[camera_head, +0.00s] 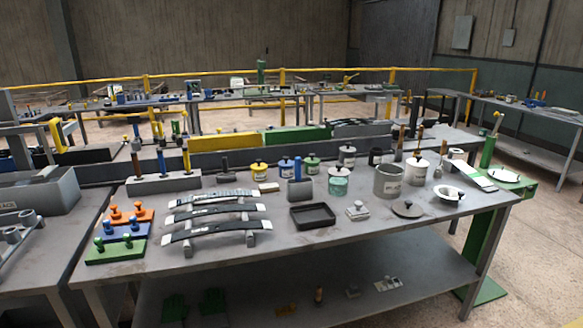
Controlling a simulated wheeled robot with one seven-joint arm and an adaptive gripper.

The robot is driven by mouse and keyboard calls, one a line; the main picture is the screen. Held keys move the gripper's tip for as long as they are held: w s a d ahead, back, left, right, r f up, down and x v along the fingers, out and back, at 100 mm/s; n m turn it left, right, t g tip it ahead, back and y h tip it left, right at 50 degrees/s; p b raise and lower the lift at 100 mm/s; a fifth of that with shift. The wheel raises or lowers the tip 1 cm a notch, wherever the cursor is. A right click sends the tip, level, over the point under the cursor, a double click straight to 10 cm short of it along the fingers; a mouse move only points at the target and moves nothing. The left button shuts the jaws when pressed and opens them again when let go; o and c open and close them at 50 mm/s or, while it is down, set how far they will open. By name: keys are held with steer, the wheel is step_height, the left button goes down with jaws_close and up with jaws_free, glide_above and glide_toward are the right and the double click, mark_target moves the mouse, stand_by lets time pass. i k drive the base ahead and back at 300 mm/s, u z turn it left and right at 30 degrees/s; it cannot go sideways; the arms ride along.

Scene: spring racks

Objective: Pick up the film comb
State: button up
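I cannot pick out the film comb with certainty; the small items on the table are too coarse to show comb teeth. A small pale grey metal piece (357,210) lies on the grey work table (330,248), right of a dark tray. A flat light panel (478,178) lies near the table's right end. A small cream block (268,187) lies near the middle. My gripper is not in view.
Curved leaf springs (210,232) rest on a rack at the left. The dark tray (312,215), a large grey can (388,181), a round lid (407,209) and a white bowl (449,193) crowd the table. The front edge strip is clear.

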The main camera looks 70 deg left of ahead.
mark_target(225, 164)
steer(key=u, duration=3.2)
